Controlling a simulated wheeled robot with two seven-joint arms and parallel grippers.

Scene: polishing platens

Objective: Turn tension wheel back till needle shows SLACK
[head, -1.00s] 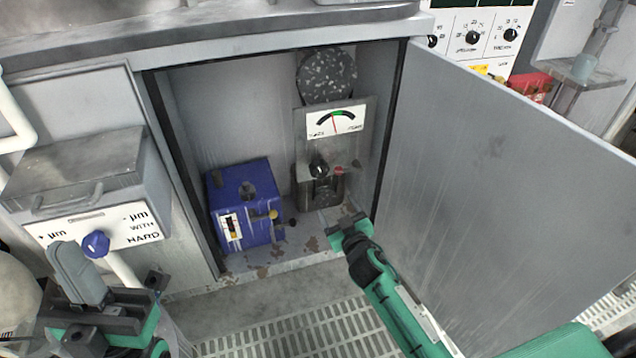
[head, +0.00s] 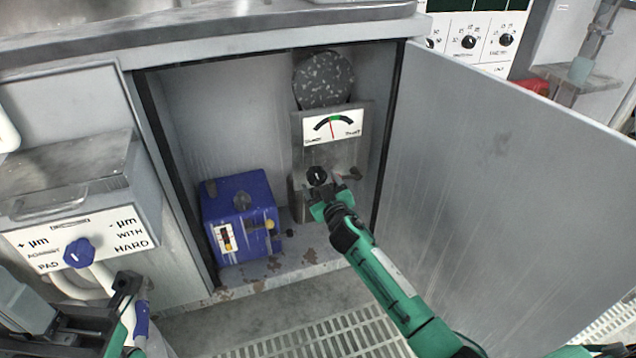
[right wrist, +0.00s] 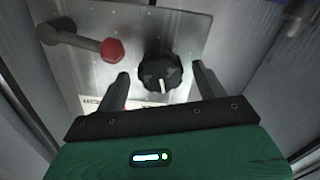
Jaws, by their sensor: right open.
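The tension wheel, a black lobed knob (head: 317,175), sits on a grey metal plate (head: 366,113) inside the open cabinet. The knob also shows in the right wrist view (right wrist: 160,74), with a white mark pointing down in that picture. Above it, the white gauge (head: 333,127) has a red needle near upright, by the green band, between the two end labels. My right gripper (head: 328,190) is open just below the knob. In the right wrist view its two fingers (right wrist: 160,88) stand on either side of the knob, with no clear contact. My left gripper (head: 118,300) is low at the left; its jaws are unclear.
A red-tipped lever (right wrist: 112,50) is close beside the knob. A blue box (head: 240,215) stands on the cabinet floor to the left. A speckled round disc (head: 323,78) is above the gauge. The open grey door (head: 500,190) bounds the right side.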

